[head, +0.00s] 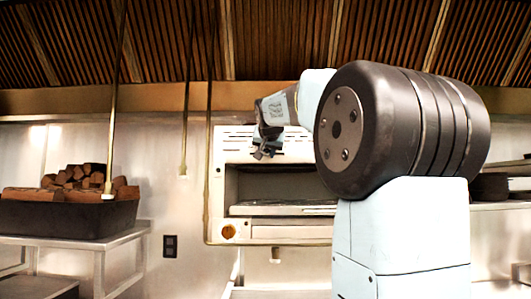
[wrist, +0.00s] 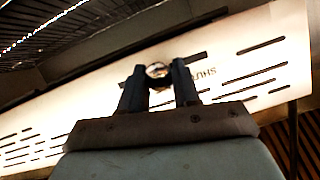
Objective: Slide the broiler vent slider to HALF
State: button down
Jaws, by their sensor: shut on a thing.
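The broiler (head: 290,241) is a pale steel box with an open front, standing against the back wall. Its slotted vent panel (wrist: 265,50) fills much of the wrist view and runs at a slant. My gripper (wrist: 156,77) is shut on the round, shiny vent slider knob (wrist: 158,69), with one dark finger on each side of it. The lettering SHUT (wrist: 203,76) shows upside down just right of the fingers. No HALF mark can be read. In the head view my gripper (head: 266,150) is at the upper left of the broiler front, and it hides the knob.
An orange knob (head: 229,231) is at the broiler's lower left. A dark bin of firewood (head: 70,216) stands on a steel table at left. Thin rods (head: 185,110) hang down left of the broiler. A wall outlet (head: 170,246) is below.

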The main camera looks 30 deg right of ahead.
jog(key=shift+r, duration=0.1)
jog(key=c, duration=0.9)
grip_release()
jog(key=shift+o, duration=0.2)
jog(key=shift+s, duration=0.1)
jog(key=v, duration=1.3)
jog(key=shift+s, duration=0.15)
jog(key=shift+a, duration=0.1)
jog(key=s+a+f+n+g+y, duration=0.2)
jog(key=s+a+f, duration=0.3)
jog(key=f, duration=0.9)
jog(key=s+a+f+n+g+y, duration=0.2)
jog(key=s+a+f, duration=0.3)
jog(key=s+f, duration=0.4)
jog(key=s+a+f+n+g+y, duration=0.1)
jog(key=s+a+f, duration=0.4)
jog(key=f, duration=1.6)
jog(key=s+n+g, duration=0.1)
jog(key=s+n, duration=0.1)
jog(key=shift+s+g+y, duration=0.25)
jog(key=shift+g+y, duration=0.15)
